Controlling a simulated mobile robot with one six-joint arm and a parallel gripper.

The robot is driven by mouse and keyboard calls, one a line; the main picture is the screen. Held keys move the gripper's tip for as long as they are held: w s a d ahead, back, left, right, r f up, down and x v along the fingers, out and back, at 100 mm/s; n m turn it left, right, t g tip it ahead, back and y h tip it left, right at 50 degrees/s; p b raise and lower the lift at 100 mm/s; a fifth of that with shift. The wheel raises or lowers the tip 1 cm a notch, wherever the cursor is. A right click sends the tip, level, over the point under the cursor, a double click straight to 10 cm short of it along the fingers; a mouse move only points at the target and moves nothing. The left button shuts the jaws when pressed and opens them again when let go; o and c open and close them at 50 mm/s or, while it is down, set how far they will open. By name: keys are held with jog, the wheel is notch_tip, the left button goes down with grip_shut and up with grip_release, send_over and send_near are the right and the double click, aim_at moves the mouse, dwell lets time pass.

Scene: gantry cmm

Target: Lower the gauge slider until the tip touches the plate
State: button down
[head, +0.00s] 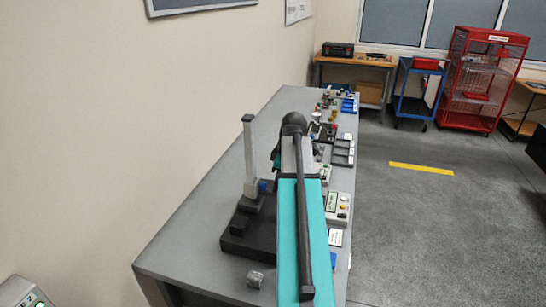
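A height-gauge stand is on the grey bench left of my arm. Its slim upright column (248,145) rises from a black base plate (262,242). My teal arm stretches along the bench just right of the stand. My gripper is hidden behind my own arm.
A small grey metal block (255,279) sits on the bench (190,258) in front of the plate. Several small boxes, trays and parts line the bench's right side, including a box with buttons (338,207). The bench left of the stand is clear up to the wall.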

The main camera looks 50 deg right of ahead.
jog(key=shift+f, duration=0.65)
dwell(1.1)
jog(key=shift+r, duration=0.2)
jog(key=shift+r+p, duration=2.1)
jog(key=shift+r, duration=1.25)
jog(key=shift+s, duration=0.1)
